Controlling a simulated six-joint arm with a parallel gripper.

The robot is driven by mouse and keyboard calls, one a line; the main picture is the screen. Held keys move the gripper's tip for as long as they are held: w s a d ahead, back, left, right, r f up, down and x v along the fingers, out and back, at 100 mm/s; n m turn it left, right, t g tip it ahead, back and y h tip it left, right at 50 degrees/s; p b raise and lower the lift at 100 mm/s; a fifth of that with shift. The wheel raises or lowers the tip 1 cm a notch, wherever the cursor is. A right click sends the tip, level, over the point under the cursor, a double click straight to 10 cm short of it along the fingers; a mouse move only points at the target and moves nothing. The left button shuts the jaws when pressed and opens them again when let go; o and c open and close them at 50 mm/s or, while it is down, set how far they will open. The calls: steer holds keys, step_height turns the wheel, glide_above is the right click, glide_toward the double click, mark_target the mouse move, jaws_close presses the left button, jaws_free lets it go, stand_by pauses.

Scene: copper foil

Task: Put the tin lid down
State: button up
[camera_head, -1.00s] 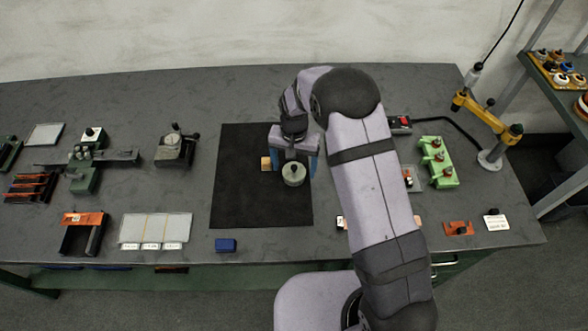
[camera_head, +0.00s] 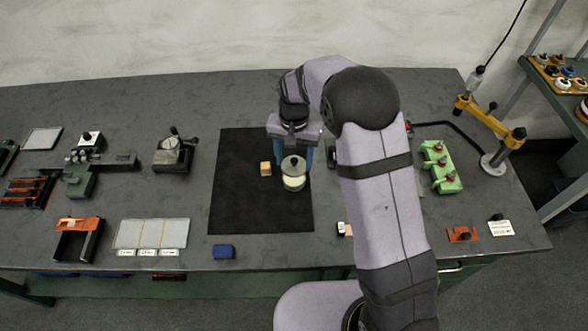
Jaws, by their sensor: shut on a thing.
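The tin (camera_head: 293,187) stands on the black mat (camera_head: 250,210), with pale cream showing at its top. The round grey tin lid (camera_head: 292,164), with a dark knob, is just above and behind it in the picture. My gripper (camera_head: 291,158) has its blue fingers on either side of the lid and is shut on it. The lid overlaps the tin's far side in this view. The exact gap between lid and tin is hard to tell.
A small wooden block (camera_head: 265,169) lies on the mat left of the tin. The mat's left and front are bare.

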mark_target(294, 159)
steer(key=shift+r+b, duration=0.55)
steer(key=shift+r, duration=1.7)
steer(key=w+f+b, duration=0.2)
steer(key=w+b, duration=0.1)
steer(key=w, duration=0.8)
steer(key=shift+n+b, duration=0.35)
steer(key=shift+n, duration=0.05)
steer(key=shift+f, duration=0.1)
steer(key=shift+f+p, duration=1.5)
steer(key=shift+f, duration=3.45)
steer(key=shift+f, duration=0.2)
steer(key=o, duration=1)
